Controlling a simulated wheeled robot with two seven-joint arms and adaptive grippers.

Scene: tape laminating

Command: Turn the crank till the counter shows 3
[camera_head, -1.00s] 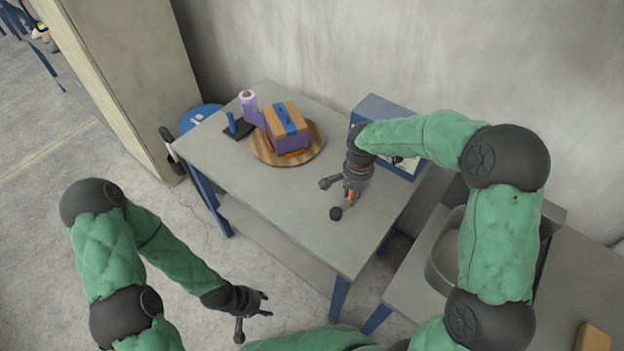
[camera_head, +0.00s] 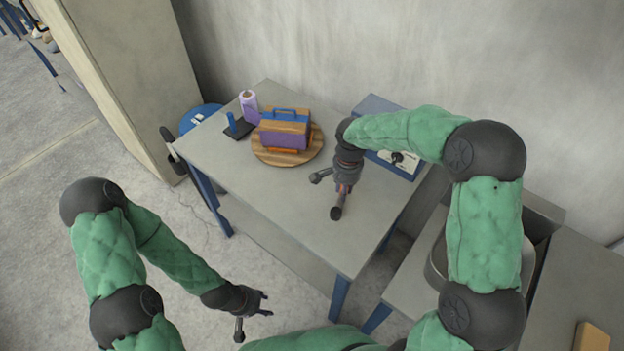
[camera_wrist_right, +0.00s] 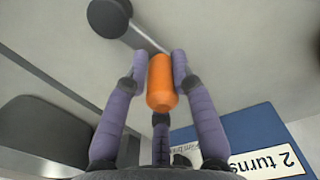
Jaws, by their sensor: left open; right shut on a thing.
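My right gripper (camera_head: 345,187) is over the table, shut on an orange handle (camera_wrist_right: 161,82) that shows between its purple fingers in the right wrist view. A grey bar with a round black end (camera_wrist_right: 109,15) lies beyond the handle; the black end also shows in the head view (camera_head: 336,213). The blue counter box (camera_head: 375,103) stands at the table's back right, partly behind my right arm. Its white label reads "2 turns" (camera_wrist_right: 262,162) in the right wrist view. My left gripper (camera_head: 254,314) is open and empty, off the table's front left.
A wood-and-purple box (camera_head: 285,130) with a blue band sits on a round wooden turntable (camera_head: 262,155). A purple roll (camera_head: 249,105) and a dark stand with a blue post (camera_head: 234,127) are beside it. The table's (camera_head: 285,204) front middle is clear.

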